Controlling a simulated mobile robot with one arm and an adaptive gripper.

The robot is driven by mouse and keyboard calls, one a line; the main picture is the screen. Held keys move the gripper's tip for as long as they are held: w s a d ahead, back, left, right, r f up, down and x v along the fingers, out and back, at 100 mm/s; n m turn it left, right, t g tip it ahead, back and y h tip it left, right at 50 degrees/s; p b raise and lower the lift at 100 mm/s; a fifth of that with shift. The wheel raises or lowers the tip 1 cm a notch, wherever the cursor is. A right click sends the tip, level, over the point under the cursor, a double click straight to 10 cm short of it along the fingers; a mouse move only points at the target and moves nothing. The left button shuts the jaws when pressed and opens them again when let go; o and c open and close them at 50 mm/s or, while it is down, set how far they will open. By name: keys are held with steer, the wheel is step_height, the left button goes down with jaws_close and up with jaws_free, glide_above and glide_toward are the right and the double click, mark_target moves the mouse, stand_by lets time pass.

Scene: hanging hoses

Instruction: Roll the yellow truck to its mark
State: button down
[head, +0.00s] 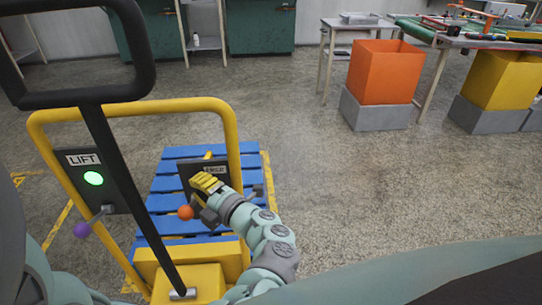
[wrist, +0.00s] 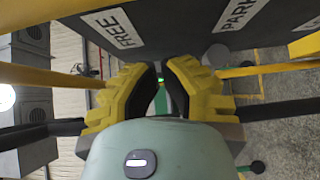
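The yellow truck (head: 232,117) stands in front of me with a blue slatted pallet (head: 190,152) on it. Its black tow handle (head: 104,140) rises at the left. The LIFT panel (head: 85,170) has a lit green lamp and a purple-knobbed lever. A second dark panel (head: 190,172) shows FREE and PARK labels in the wrist view (wrist: 188,30). My gripper (head: 207,183) is at this panel, with an orange knob (head: 185,212) just left of it. In the wrist view its fingertips (wrist: 162,85) are apart with a narrow gap; I see nothing gripped. Whether they touch the lever is unclear.
Yellow floor lines (head: 58,225) run at the left of the truck; I cannot tell which mark is meant. An orange bin (head: 384,72) and a yellow bin (head: 497,80) stand on grey blocks by tables at the back right. The floor (head: 340,190) between is clear.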

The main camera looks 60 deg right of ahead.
steer(key=shift+w, duration=0.4)
steer(key=shift+d+f, duration=0.1)
